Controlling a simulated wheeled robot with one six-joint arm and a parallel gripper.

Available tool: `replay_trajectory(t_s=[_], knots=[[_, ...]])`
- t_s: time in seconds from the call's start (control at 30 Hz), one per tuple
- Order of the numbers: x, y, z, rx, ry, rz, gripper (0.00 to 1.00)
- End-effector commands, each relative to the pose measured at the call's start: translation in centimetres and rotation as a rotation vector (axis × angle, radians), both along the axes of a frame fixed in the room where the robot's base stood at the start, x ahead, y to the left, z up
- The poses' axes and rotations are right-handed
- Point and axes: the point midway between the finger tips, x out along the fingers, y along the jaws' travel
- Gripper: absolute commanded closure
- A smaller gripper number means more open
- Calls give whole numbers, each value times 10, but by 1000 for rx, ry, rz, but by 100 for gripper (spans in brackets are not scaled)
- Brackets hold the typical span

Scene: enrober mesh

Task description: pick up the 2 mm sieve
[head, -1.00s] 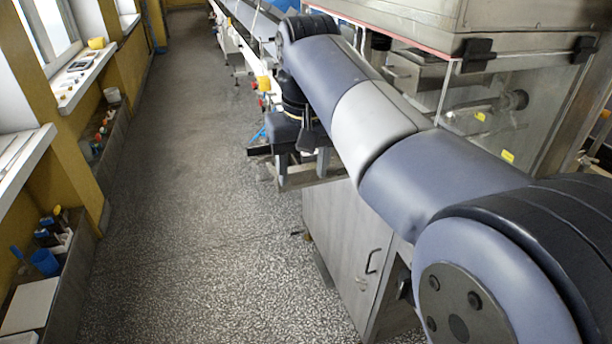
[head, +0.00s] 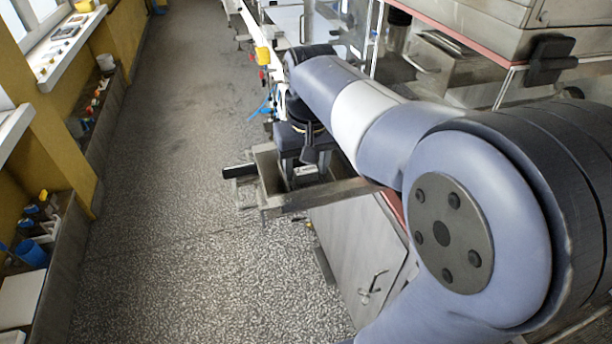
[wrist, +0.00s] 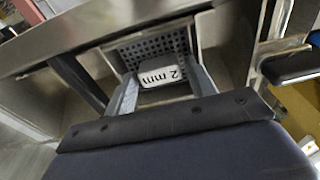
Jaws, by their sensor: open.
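The 2 mm sieve shows in the wrist view as a dark perforated plate (wrist: 150,47) with a white label reading "2 mm", upside down (wrist: 162,73). It lies within a metal trough (wrist: 40,55). My gripper (wrist: 160,80) is open above it, its dark body filling the bottom of the wrist view. Pale grey bars flank the label, and I cannot tell whether they touch the sieve. In the head view my gripper (head: 308,158) points down at the trough (head: 272,185) beside the line. The sieve cannot be made out there.
A metal cabinet (head: 365,255) stands at the right below my arm. A glazed machine (head: 440,60) stands behind it. The speckled floor aisle (head: 170,220) is clear. Window ledges and a low trough with bottles and a blue cup (head: 30,252) line the left.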

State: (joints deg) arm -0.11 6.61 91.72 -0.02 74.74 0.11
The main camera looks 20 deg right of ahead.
Motion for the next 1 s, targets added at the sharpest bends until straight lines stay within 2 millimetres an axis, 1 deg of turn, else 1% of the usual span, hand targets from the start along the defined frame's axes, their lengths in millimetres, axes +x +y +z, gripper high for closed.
replay_trajectory(t_s=[0.03, 0.07, 0.47, 0.67, 0.77, 0.87, 1.0], knots=[[0, 0, 0, 0, 0, 0, 47], [0, 0, 0, 0, 0, 0, 50], [0, 0, 0, 0, 0, 0, 82], [0, 0, 1, 0, -1, 0, 83], [1, 0, 6, 0, -3, 0, 83], [1, 0, 20, 0, -5, 0, 83], [1, 0, 49, 0, -6, 0, 83]])
